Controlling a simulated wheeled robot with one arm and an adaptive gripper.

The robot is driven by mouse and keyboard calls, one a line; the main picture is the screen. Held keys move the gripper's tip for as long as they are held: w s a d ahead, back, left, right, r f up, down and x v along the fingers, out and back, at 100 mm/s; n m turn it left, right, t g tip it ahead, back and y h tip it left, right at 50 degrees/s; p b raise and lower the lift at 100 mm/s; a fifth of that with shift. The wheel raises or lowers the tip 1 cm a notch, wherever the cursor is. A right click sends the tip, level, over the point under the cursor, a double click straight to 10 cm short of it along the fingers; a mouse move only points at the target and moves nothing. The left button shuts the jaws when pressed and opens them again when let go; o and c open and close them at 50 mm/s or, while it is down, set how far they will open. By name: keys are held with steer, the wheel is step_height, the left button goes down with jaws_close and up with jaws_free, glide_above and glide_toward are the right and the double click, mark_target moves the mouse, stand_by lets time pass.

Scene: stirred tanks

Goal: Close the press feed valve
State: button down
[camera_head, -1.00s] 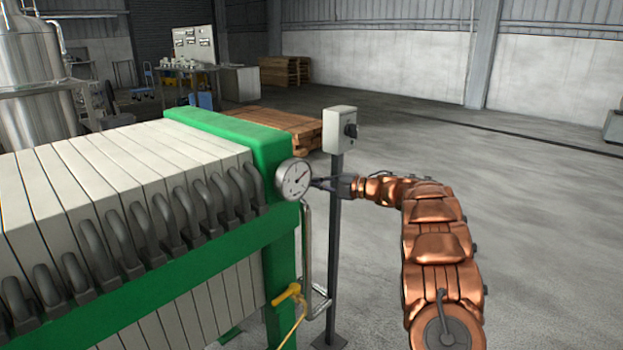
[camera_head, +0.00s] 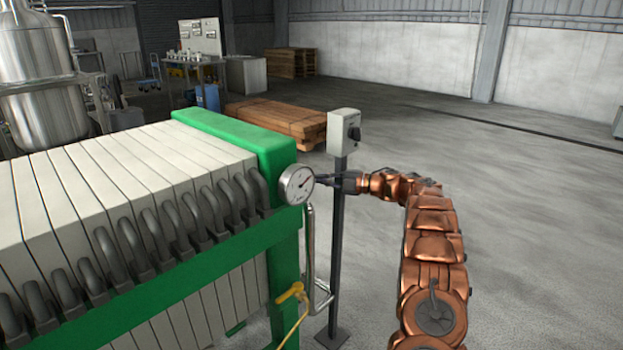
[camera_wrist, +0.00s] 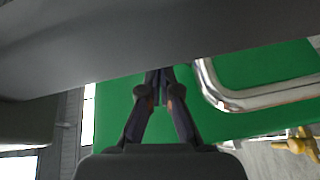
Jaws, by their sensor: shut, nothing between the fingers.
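The feed valve's yellow handle (camera_head: 291,292) sits low at the near end of the green-framed filter press (camera_head: 285,245), beside a bent steel pipe (camera_head: 311,245). In the wrist view the yellow handle (camera_wrist: 303,145) is at the right edge, partly cut off. My gripper (camera_head: 322,180) is by the pressure gauge (camera_head: 297,184), well above the handle and apart from it. In the wrist view my gripper's fingers (camera_wrist: 160,82) are together and empty, in front of the green frame, with the steel pipe (camera_wrist: 225,95) to their right. Whether the fingertips touch anything cannot be told.
A grey post with a switch box (camera_head: 344,132) stands right beside my gripper. Wooden pallets (camera_head: 285,116) lie behind it. A steel tank (camera_head: 38,85) stands at the back left. The floor to the right is open.

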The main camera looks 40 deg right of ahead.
steer(key=shift+w+d+p, duration=0.8)
steer(key=shift+w+p, duration=0.1)
steer(key=shift+w, duration=0.25)
